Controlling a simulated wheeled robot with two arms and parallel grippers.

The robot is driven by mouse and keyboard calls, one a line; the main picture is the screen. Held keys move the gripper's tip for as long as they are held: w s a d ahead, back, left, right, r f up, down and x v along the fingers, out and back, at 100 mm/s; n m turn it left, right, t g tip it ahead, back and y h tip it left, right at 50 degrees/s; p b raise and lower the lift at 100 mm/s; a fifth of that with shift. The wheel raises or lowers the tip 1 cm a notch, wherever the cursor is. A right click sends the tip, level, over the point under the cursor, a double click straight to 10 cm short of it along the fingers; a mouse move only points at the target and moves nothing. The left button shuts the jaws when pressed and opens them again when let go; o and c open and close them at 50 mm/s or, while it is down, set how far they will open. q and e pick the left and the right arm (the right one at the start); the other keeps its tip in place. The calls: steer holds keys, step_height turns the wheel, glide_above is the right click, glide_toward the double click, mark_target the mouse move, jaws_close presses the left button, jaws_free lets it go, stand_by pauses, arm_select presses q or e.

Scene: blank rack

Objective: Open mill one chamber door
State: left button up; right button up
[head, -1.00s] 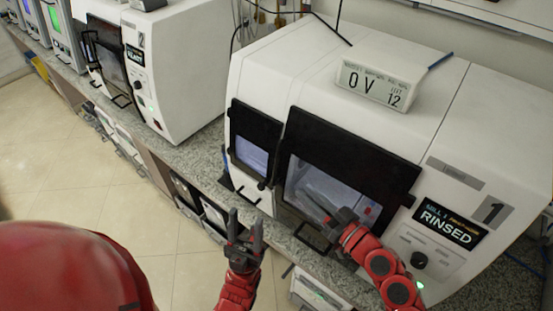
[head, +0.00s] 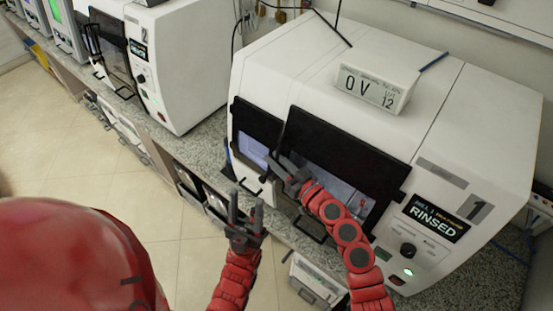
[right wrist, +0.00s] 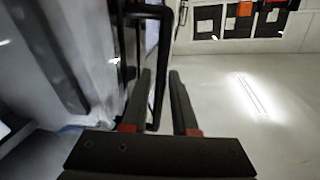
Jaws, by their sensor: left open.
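Mill one (head: 370,60) is the white machine at right, with a "MILL 1 RINSED" label (head: 436,218). Its large black-framed chamber door (head: 345,150) with a window looks shut. A black bar handle (head: 311,230) sticks out low on its front. My right gripper (head: 281,165) is at the door's left edge, beside the smaller left panel (head: 254,135). In the right wrist view its two fingers (right wrist: 160,85) are apart, with a black bar loop (right wrist: 166,60) showing between them; contact is unclear. My left gripper (head: 246,207) is open and empty, in front of the mill.
A second white mill (head: 175,60) stands to the left on the same granite counter (head: 205,150). Tiled floor (head: 60,160) lies open at left.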

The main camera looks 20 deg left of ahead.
jaws_close()
steer(key=shift+f, duration=0.1)
stand_by(1.2)
